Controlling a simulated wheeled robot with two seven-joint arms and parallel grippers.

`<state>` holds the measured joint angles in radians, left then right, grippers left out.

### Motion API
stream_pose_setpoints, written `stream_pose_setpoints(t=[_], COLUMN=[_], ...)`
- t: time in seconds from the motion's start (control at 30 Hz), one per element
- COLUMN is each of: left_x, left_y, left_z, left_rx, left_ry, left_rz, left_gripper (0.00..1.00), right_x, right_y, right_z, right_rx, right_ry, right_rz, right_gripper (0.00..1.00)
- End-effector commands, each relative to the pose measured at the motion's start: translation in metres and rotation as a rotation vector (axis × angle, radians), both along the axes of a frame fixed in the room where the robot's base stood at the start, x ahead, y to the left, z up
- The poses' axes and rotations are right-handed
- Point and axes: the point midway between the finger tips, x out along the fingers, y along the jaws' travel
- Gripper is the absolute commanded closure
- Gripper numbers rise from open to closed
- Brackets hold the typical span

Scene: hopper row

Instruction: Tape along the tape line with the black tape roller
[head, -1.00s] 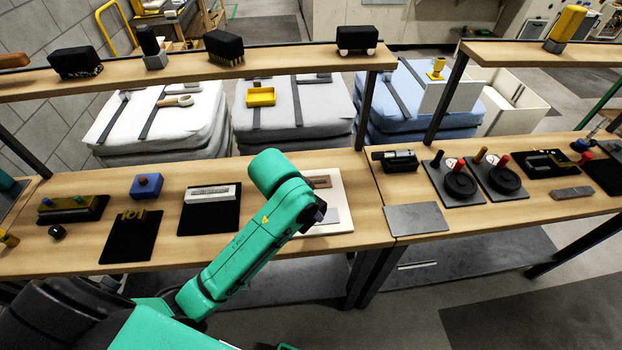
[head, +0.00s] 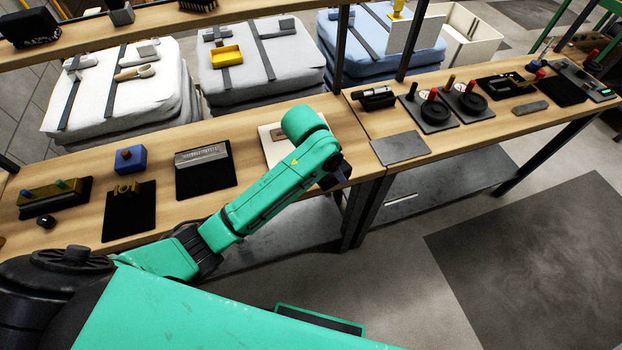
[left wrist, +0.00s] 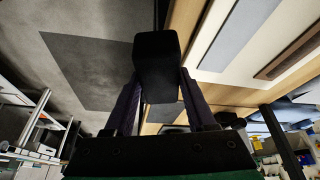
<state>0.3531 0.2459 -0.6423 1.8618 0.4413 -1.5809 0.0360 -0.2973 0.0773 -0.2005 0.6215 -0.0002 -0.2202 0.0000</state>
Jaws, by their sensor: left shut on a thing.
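My left gripper (head: 338,180) hangs at the table's front edge, just right of a white board (head: 272,157), mostly hidden behind my green forearm. In the left wrist view my left gripper (left wrist: 158,92) has its two dark fingers shut on a black blocky thing (left wrist: 156,56), which looks like the black tape roller. The white board (left wrist: 214,52) lies at upper right there, apart from the held thing, with a blue-grey strip (left wrist: 235,32) and a brown-framed strip (left wrist: 296,50) on it. I cannot tell which mark is the tape line. My right gripper is not in view.
Left of the board are a black mat with a silver-grey block (head: 201,156), a blue block (head: 130,159) and a brass part (head: 125,190). A grey plate (head: 400,148) lies right of the table seam. The floor at lower right (head: 400,270) is clear.

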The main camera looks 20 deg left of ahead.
Motion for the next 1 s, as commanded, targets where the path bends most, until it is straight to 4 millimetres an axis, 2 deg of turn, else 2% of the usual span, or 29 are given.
stream_pose_setpoints(t=[0.1,0.2,0.3,0.4,0.73,0.9,0.93,1.0], left_x=[0.032,0.063,0.087,0.101,0.105,0.104,0.103,0.103], left_y=[-0.005,0.000,0.011,0.019,0.020,0.021,0.021,0.021], left_z=[0.012,0.026,0.041,0.052,0.054,0.062,0.048,0.033], left_rx=[0.020,0.029,0.026,0.018,0.012,0.008,0.008,0.008], left_ry=[-0.002,-0.001,-0.005,-0.009,-0.010,-0.009,-0.008,-0.009], left_rz=[-0.128,-0.218,-0.266,-0.283,-0.288,-0.282,-0.282,-0.283], left_gripper=[1.00,1.00,1.00,1.00,1.00,1.00,1.00,1.00], right_x=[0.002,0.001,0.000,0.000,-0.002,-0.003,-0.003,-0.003], right_y=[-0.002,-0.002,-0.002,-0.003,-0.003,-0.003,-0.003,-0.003], right_z=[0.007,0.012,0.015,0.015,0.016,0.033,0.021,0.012], right_rx=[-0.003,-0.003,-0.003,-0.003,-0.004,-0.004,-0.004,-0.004], right_ry=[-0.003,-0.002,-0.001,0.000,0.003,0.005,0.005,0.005], right_rz=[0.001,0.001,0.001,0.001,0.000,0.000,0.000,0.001], right_gripper=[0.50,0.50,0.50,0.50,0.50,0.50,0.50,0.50])
